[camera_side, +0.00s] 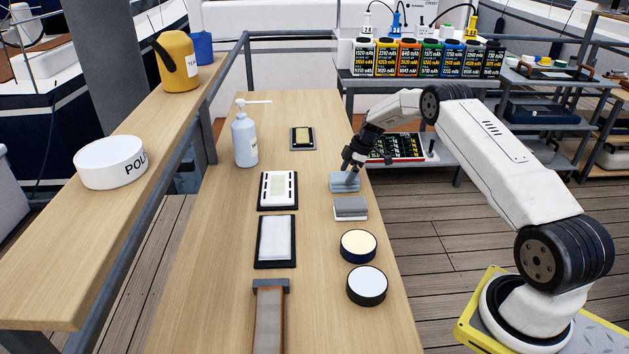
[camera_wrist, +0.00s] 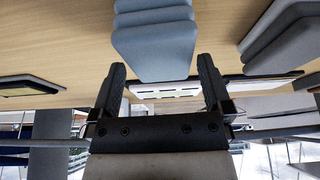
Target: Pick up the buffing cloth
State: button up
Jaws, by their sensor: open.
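A folded blue-grey cloth (camera_side: 345,187), which looks like the buffing cloth, lies on the wooden bench near its right edge. It also shows in the wrist view (camera_wrist: 155,40) as stacked soft layers. My gripper (camera_side: 351,168) is right at the cloth from above, fingers pointing down. In the wrist view my gripper's two fingers (camera_wrist: 162,70) are apart, with the near end of the cloth showing between and beyond them. I cannot tell whether the fingers touch it.
A grey-topped white pad (camera_side: 350,212) lies close in front of the cloth. Two round dark tins (camera_side: 367,286) stand nearer the camera. Black-framed trays (camera_side: 275,242) and a pump bottle (camera_side: 245,140) are to the left. Bare bench lies between.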

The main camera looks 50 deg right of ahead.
jog(key=shift+x, duration=1.15)
jog(key=c, duration=1)
